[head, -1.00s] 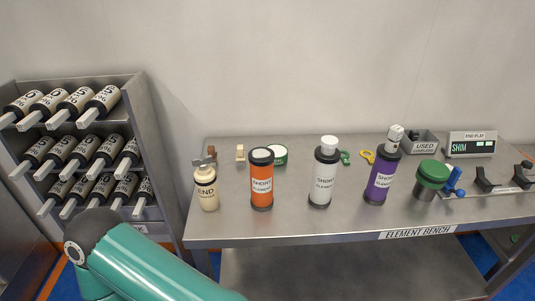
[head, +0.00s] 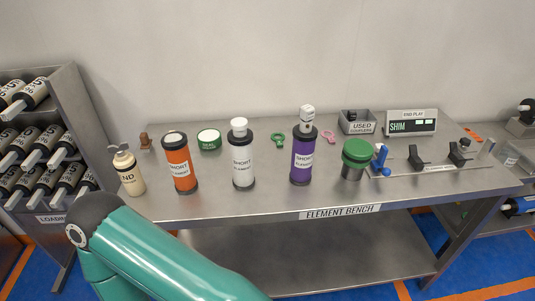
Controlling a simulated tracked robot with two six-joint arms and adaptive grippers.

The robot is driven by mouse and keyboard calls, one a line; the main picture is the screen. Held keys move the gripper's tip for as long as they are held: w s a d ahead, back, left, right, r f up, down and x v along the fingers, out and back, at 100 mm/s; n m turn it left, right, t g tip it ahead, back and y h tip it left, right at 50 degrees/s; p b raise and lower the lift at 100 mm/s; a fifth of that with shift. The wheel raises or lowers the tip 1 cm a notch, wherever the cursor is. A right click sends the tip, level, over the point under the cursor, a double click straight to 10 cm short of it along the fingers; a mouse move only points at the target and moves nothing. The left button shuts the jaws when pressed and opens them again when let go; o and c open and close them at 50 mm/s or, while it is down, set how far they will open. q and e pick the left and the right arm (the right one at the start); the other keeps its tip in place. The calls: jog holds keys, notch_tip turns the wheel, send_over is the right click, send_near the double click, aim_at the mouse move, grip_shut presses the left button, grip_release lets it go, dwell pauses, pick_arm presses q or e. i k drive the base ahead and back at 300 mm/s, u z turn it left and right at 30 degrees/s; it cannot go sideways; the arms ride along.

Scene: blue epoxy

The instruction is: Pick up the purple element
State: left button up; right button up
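The purple element (head: 302,158) stands upright on the steel element bench (head: 252,206), right of the middle in the head view. It is a purple cylinder with a white label, black ends and a pale fitting on top. A white element (head: 242,160) stands to its left and an orange element (head: 178,166) further left. My green left arm crosses the lower left of the view, in front of the bench. Neither gripper shows. Nothing touches the purple element.
A green-capped pot (head: 356,155) and a blue-handled fixture stand right of the purple element. A cream bottle (head: 129,176) stands at the bench's left end. The used couplers bin (head: 361,127) and shim display (head: 411,125) are behind. A rack (head: 62,105) stands left.

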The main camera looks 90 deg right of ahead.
aim_at(305, 135)
jog(key=z, duration=1.2)
jog(key=k, duration=0.4)
jog(key=u, duration=5)
jog(key=k, duration=0.65)
jog(key=z, duration=5.95)
